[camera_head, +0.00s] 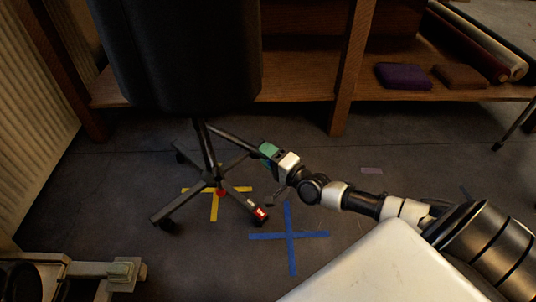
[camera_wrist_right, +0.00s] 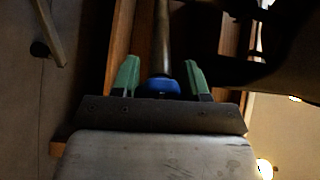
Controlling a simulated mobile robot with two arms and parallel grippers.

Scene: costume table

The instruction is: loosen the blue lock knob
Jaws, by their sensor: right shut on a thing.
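The blue lock knob (camera_wrist_right: 162,86) shows in the right wrist view between the green fingers of my right gripper (camera_wrist_right: 160,80). A metal rod (camera_wrist_right: 162,35) runs away beyond the knob. In the head view my right gripper (camera_head: 268,152) is low, right of the black stand's pole (camera_head: 207,150), at the end of a dark bar (camera_head: 232,138) that slants up to the pole. The gripper is shut on the knob, though a gap beside it seems to show in the wrist view. The knob is hidden in the head view.
The stand's legged base (camera_head: 213,182) sits over a yellow tape cross (camera_head: 214,208). A blue tape cross (camera_head: 290,237) lies on open floor to the right. Behind is a wooden shelf (camera_head: 300,88) with purple (camera_head: 400,76) and brown (camera_head: 460,77) folded cloths.

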